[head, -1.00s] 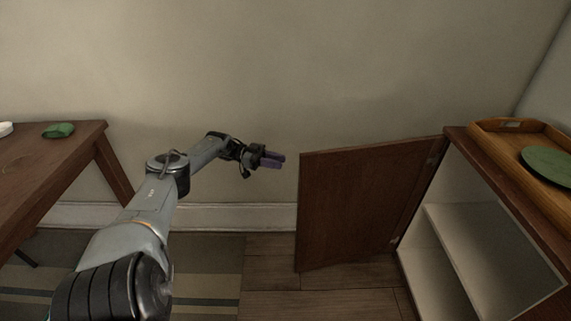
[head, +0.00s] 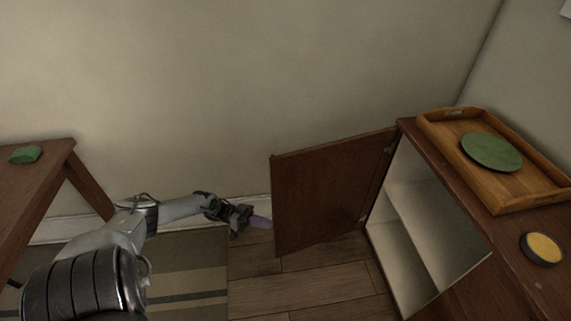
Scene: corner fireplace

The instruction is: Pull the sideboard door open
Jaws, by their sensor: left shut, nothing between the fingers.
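The sideboard (head: 520,270) stands at the right with a dark brown top. Its door (head: 325,190) is swung wide open to the left, and its pale inside with a shelf (head: 425,235) shows empty. My right gripper is not in view.
On the sideboard top are a wooden tray (head: 450,160) holding a green plate (head: 491,152) and a round dark dish with yellow contents (head: 543,248). A brown table (head: 40,185) with a green item (head: 25,154) stands at the left. Wood floor (head: 310,285) is clear before the door.

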